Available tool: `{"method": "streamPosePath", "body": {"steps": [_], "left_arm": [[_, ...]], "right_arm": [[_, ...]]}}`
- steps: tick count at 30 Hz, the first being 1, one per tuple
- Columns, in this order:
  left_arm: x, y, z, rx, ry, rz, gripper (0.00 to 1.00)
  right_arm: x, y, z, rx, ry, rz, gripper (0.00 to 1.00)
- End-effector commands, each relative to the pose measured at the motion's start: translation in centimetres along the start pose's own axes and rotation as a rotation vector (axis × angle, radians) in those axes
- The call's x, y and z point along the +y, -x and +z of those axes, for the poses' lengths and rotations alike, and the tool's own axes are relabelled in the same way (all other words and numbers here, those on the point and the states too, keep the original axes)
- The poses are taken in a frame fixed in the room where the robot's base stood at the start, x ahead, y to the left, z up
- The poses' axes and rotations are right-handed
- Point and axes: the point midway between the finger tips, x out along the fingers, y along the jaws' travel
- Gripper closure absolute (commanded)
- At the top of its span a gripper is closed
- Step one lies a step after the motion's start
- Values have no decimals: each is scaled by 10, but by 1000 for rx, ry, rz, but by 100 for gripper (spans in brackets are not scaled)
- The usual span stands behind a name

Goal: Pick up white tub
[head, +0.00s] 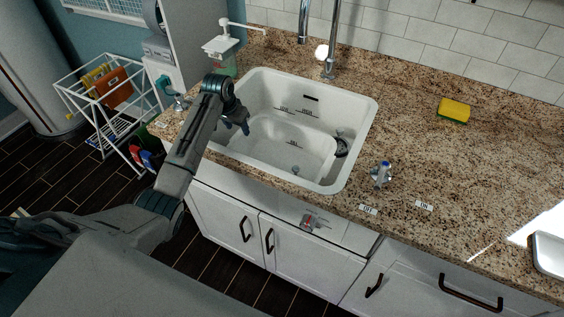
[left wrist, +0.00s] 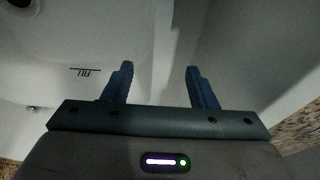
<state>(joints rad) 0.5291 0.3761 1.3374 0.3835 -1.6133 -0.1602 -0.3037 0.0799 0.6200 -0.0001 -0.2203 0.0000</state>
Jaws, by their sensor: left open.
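The white tub (head: 290,147) sits inside the white sink (head: 355,108), with its rounded rim below the sink's rim. My left gripper (head: 240,127) is over the left side of the sink, beside the tub's left edge, with its fingers pointing down. In the left wrist view my left gripper (left wrist: 160,82) is open, with its two blue fingers apart. A pale wall edge runs between and beyond them; I cannot tell whether the fingers touch it. White surface with a FILL mark shows on the left there. My right gripper is not in view.
A faucet (head: 328,62) stands behind the sink. A yellow sponge (head: 454,110), a blue-topped fitting (head: 381,174) and a white tray (head: 549,254) are on the granite counter (head: 470,180). A white rack (head: 112,95) stands on the floor at left. The counter's middle right is mostly clear.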

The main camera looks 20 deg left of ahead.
Motion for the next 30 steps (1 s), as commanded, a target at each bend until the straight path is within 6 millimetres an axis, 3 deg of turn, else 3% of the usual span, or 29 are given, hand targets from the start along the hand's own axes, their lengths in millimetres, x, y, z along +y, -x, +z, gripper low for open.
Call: {"method": "streamPosePath", "body": {"steps": [12, 30], "left_arm": [[-1, -47, -4, -1, 1, 1, 48], [-2, -52, -4, 0, 0, 1, 48]], "right_arm": [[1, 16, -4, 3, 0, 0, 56], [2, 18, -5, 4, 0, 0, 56]]}}
